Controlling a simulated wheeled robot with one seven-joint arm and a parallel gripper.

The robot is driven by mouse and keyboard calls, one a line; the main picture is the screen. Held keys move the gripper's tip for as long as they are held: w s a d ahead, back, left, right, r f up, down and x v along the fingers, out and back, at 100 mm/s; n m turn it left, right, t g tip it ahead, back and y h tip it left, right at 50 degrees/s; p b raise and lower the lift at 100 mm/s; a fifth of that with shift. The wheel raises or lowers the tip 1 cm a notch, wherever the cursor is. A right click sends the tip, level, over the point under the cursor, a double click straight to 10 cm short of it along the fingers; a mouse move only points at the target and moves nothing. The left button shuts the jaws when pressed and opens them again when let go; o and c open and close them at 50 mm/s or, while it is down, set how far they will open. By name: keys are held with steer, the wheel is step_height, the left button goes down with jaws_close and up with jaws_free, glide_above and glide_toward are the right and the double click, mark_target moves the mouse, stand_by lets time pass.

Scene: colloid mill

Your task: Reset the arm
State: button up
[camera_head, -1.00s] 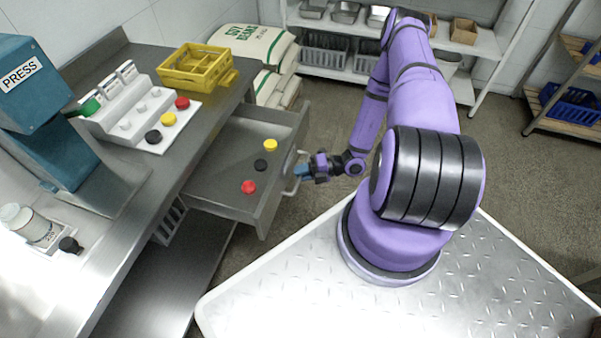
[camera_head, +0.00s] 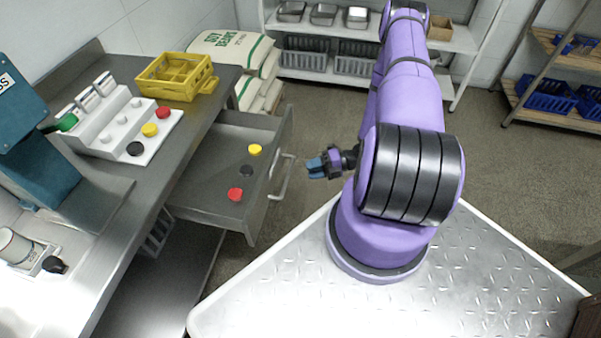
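My gripper (camera_head: 313,168) is at the end of my purple arm, to the right of the open drawer's handle (camera_head: 281,177). It is clear of the handle, with floor visible between them. Its blue fingertips point left towards the drawer. Nothing shows between the fingers, and a small gap seems to part them. The drawer (camera_head: 215,190) is pulled out from under the steel counter.
The steel counter (camera_head: 150,205) at left carries a teal press (camera_head: 40,150), a white stepped rack (camera_head: 125,125) with knobs, and a yellow crate (camera_head: 177,77). Sacks (camera_head: 250,65) and shelves (camera_head: 340,45) stand behind. The floor right of the drawer is open.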

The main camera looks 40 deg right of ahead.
steer(key=shift+v, duration=0.85)
steer(key=w+r+n+g, duration=0.3)
steer(key=r+n, duration=0.3)
steer(key=r, duration=0.3)
steer(key=w+r+n+g, duration=0.3)
steer(key=r+n, duration=0.3)
steer(key=r, duration=0.2)
steer(key=a+r+n+g+h, duration=0.25)
steer(key=r+n, duration=0.35)
steer(key=r, duration=0.4)
steer(key=a+r+n+g+h, duration=0.1)
steer(key=a+r+n+h, duration=0.3)
steer(key=r, duration=0.5)
steer(key=s+a+r+n+t+h, duration=0.3)
steer(key=s+a+r+n, duration=0.2)
steer(key=s+r+n, duration=0.4)
steer(key=s+a+r+n+t+h, duration=0.3)
steer(key=s+r+n, duration=0.5)
steer(key=r+n, duration=0.4)
step_height(320, 180, up, 3)
steer(key=a+h, duration=0.1)
steer(key=a, duration=0.1)
steer(key=shift+s+a+f+t, duration=0.15)
steer(key=shift+s+a+t, duration=0.2)
steer(key=shift+a, duration=0.05)
